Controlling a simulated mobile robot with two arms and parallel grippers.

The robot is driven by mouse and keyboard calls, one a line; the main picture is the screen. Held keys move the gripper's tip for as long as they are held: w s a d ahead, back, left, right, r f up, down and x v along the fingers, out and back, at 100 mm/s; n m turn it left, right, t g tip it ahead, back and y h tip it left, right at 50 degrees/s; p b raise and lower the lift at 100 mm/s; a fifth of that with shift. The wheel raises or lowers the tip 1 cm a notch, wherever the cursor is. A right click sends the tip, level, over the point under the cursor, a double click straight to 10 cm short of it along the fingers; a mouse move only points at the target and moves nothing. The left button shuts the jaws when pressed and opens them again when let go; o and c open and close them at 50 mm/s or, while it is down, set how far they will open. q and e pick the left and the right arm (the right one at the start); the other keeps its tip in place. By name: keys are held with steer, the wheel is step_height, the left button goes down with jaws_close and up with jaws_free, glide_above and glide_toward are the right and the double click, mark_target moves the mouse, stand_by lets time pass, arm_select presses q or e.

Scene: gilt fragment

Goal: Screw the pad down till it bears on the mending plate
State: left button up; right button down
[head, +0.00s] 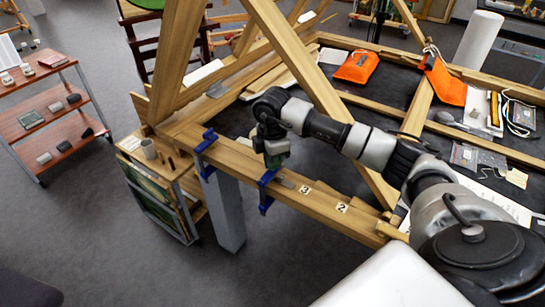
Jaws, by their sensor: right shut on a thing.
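Two blue clamps sit on the near wooden beam (235,157). One clamp (204,143) stands to the left, clear of my arm. The other clamp (266,189) is directly below my right gripper (276,160), which comes down over its top and is shut on its screw handle. The handle, the screw and the pad are hidden by the gripper. My left gripper is not in view.
Slanting timbers (299,60) rise behind and beside my right arm. Orange pouches (356,66) and small items lie on the dark surface at right. A shelf cart (58,118) is farther left.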

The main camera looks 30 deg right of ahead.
steer(key=shift+r+m, duration=0.1)
steer(key=shift+m, duration=0.6)
steer(key=c, duration=1.2)
jaws_free()
